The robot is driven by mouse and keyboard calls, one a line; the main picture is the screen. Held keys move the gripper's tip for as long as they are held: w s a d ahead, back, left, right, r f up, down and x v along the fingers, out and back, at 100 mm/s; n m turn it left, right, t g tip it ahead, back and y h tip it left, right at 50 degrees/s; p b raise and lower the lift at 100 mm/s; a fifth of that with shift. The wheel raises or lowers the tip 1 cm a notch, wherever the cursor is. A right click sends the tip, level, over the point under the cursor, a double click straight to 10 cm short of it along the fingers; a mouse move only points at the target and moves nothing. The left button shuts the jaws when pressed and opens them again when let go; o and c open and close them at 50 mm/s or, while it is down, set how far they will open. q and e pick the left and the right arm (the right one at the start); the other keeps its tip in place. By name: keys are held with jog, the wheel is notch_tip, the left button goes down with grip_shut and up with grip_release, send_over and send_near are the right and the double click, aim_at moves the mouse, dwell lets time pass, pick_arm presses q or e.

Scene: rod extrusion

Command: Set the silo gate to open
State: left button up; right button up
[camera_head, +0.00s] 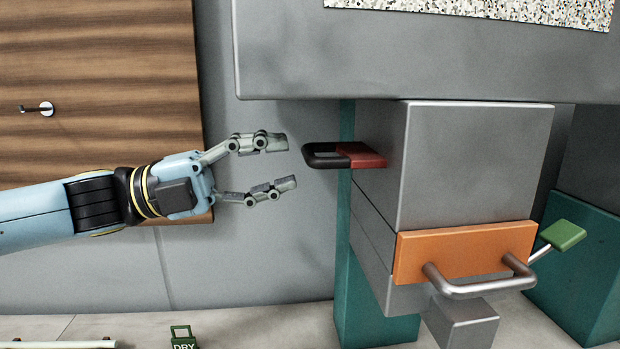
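A red plate (362,155) with a black loop handle (318,156) sticks out of the left side of the grey silo outlet block (475,160). It looks like the silo gate; no label shows on it. How far the plate reaches inside the block is hidden. My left gripper (290,163) is open and empty just left of the black handle, with its fingers pointing right towards it. A small gap shows between the fingertips and the handle. My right gripper is not in view.
An orange front (465,252) with a grey bar handle (483,287) sits lower on the block. A green-ended lever (563,235) is at right. Teal supports (368,295) stand below. A wooden panel (95,80) is behind my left arm. A green "DRY" tag (183,337) is at the bottom.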

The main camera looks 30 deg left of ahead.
aim_at(310, 151)
pick_arm(q)
jog(key=x, duration=0.3)
jog(key=shift+w+d+r, duration=0.1)
jog(key=shift+d+r, duration=0.05)
jog(key=shift+r, duration=0.15)
jog(key=shift+w+d, duration=0.45)
jog(key=shift+d, duration=0.05)
jog(key=shift+c, duration=0.2)
jog(key=shift+f, duration=0.1)
grip_shut()
